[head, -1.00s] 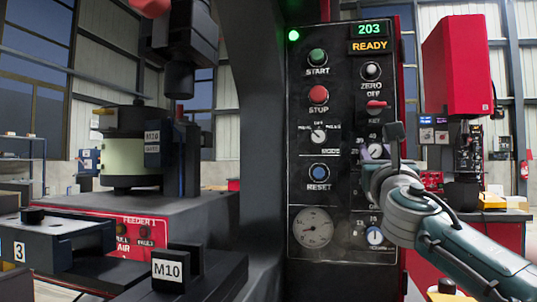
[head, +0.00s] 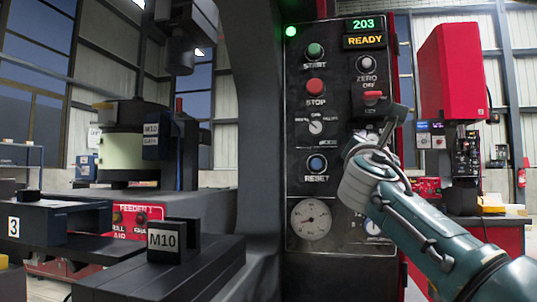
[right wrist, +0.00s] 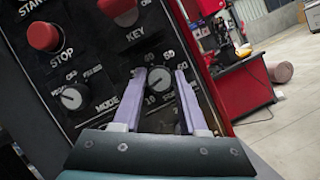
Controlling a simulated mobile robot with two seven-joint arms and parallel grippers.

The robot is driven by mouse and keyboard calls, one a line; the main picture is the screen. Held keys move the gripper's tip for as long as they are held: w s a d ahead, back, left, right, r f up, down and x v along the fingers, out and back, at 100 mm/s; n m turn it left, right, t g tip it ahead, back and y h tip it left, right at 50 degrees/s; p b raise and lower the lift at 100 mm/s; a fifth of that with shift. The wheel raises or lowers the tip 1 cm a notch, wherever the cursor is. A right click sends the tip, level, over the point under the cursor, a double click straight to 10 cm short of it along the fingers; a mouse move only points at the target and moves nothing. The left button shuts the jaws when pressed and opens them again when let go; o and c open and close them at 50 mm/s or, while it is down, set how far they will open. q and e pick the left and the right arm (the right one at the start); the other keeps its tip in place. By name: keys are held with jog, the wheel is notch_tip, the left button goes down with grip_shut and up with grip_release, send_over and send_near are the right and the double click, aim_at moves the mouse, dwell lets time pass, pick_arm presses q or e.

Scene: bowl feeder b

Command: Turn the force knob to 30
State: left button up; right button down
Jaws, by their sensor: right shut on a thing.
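I cannot read the knob's setting clearly. In the head view the right gripper (head: 388,128) is at the panel's right side, tilted, and it hides the knob. My left gripper is not in view.
The red key switch (head: 373,97) sits just above the right gripper. The mode knob (head: 316,127), red stop button (head: 315,86) and blue reset button (head: 317,163) are to the left. A pressure gauge (head: 310,220) is lower. The display (head: 370,41) reads READY.

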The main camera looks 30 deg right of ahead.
jog(key=shift+w+a+r+m+g+y, duration=0.15)
jog(key=shift+m+g, duration=0.7)
jog(key=shift+m, duration=1.4)
jog(key=shift+s+d+m+g+y, duration=0.1)
jog(key=shift+m+g, duration=0.8)
jog(key=shift+m, duration=1.3)
jog(key=shift+w+a+r+m+g+y, duration=0.15)
jog(key=shift+m+g, duration=0.7)
jog(key=shift+m, duration=1.4)
jog(key=shift+s+f, duration=0.1)
jog(key=shift+f, duration=0.05)
jog(key=shift+c, duration=2.2)
grip_release()
jog(key=v, duration=0.9)
jog(key=shift+s+a+b, duration=0.2)
jog(key=shift+a+b, duration=0.1)
jog(key=shift+a, duration=0.1)
